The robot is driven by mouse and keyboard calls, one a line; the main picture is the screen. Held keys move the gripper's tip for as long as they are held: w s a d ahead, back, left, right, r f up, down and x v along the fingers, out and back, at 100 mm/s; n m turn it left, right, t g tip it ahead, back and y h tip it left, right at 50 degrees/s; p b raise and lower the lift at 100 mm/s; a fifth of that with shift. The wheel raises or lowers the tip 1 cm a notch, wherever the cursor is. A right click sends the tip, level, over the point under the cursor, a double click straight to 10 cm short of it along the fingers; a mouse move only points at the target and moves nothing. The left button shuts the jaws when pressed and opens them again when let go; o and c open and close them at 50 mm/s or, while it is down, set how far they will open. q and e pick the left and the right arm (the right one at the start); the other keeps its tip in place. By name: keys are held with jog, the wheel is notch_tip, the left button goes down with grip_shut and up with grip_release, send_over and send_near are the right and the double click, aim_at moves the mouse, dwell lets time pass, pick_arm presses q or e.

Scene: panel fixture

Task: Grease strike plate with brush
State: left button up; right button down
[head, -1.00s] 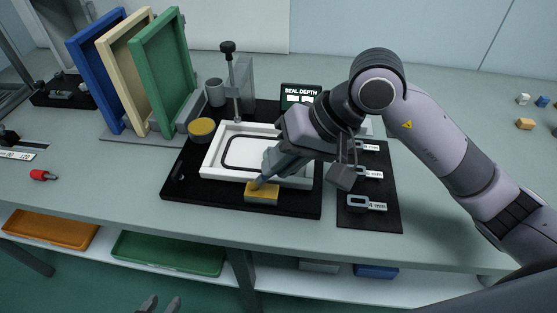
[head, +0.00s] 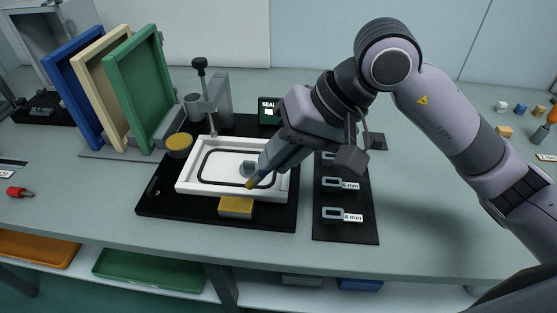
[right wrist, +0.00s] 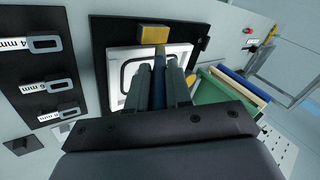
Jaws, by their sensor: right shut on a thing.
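My right gripper (right wrist: 162,84) is shut on a slim brush (right wrist: 159,68) with a blue handle and a tan tip. In the head view the brush tip (head: 250,184) shows over the near edge of the white frame, just behind and right of the yellow block. The yellow block (head: 236,208), which looks like the strike plate, sits at the front of the black fixture base; it also shows in the right wrist view (right wrist: 154,33). The tip appears apart from the block. My left gripper is not in view.
The white frame (head: 188,182) with a dark seal lies on the black base (head: 165,208). A clamp with a black knob (head: 200,64) stands behind it. Coloured panels (head: 132,92) stand at back left. Labelled gauges (head: 333,214) lie on a dark mat to the right.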

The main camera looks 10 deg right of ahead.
jog(key=shift+r+p, duration=0.3)
jog(key=shift+r, duration=1.25)
